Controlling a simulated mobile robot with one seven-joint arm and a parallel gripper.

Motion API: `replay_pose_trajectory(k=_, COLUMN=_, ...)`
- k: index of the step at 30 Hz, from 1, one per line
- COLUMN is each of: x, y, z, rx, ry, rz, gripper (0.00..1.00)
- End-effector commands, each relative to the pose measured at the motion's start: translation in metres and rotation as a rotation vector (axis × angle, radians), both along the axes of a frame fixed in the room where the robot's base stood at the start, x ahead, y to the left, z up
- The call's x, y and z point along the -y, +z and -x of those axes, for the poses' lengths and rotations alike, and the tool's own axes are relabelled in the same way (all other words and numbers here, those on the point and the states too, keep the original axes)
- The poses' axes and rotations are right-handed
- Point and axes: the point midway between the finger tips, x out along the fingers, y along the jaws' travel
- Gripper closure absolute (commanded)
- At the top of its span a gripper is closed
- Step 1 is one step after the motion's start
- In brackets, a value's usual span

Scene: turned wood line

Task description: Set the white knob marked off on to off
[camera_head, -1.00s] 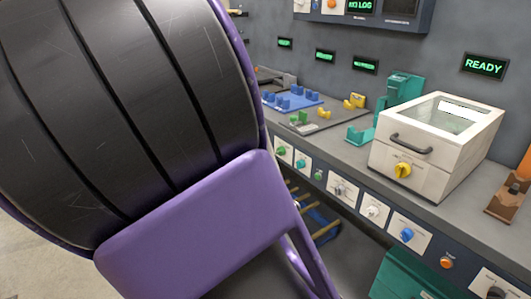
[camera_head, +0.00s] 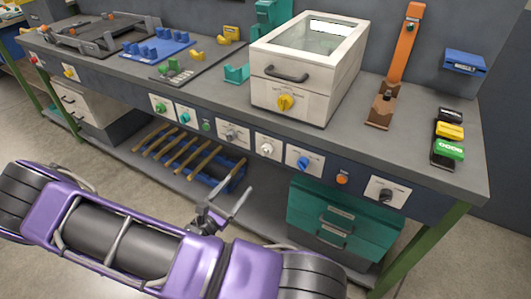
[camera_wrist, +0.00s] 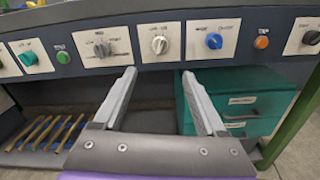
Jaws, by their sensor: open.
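The white knob (camera_head: 266,147) sits on a white plate on the front panel of the workbench, between a grey knob on its left and a blue knob on its right. In the wrist view the white knob (camera_wrist: 160,44) is near the top middle, with its grip roughly upright. The marks on its plate are too small to read. My gripper (camera_head: 228,189) is in front of and below the panel, apart from the knob. In the wrist view its two fingers (camera_wrist: 158,74) are spread and empty, with the knob beyond and above their tips.
The grey knob (camera_wrist: 102,49), blue knob (camera_wrist: 214,41) and orange button (camera_wrist: 262,43) share the panel. Below are a teal drawer unit (camera_head: 340,222) and a blue rack of rods (camera_head: 190,160). A white box with a yellow knob (camera_head: 286,102) stands on the bench (camera_head: 345,140).

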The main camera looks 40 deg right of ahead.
Motion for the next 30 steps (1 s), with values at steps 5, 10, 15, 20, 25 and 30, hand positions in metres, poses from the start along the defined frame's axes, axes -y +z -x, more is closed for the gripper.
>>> replay_pose_trajectory(k=5, x=0.036, y=0.0, z=-0.013, rx=0.001, ry=-0.005, rz=0.002, gripper=0.26)
replay_pose_trajectory(k=10, x=0.071, y=0.0, z=-0.027, rx=0.001, ry=-0.006, rz=0.001, gripper=0.26)
replay_pose_trajectory(k=15, x=0.104, y=-0.001, z=-0.041, rx=0.001, ry=-0.006, rz=0.001, gripper=0.26)
replay_pose_trajectory(k=20, x=0.127, y=0.0, z=-0.052, rx=0.002, ry=-0.004, rz=0.0, gripper=0.26)
replay_pose_trajectory(k=25, x=0.141, y=0.0, z=-0.058, rx=0.001, ry=-0.002, rz=0.0, gripper=0.26)
replay_pose_trajectory(k=30, x=0.144, y=0.001, z=-0.06, rx=0.001, ry=-0.002, rz=-0.001, gripper=0.26)
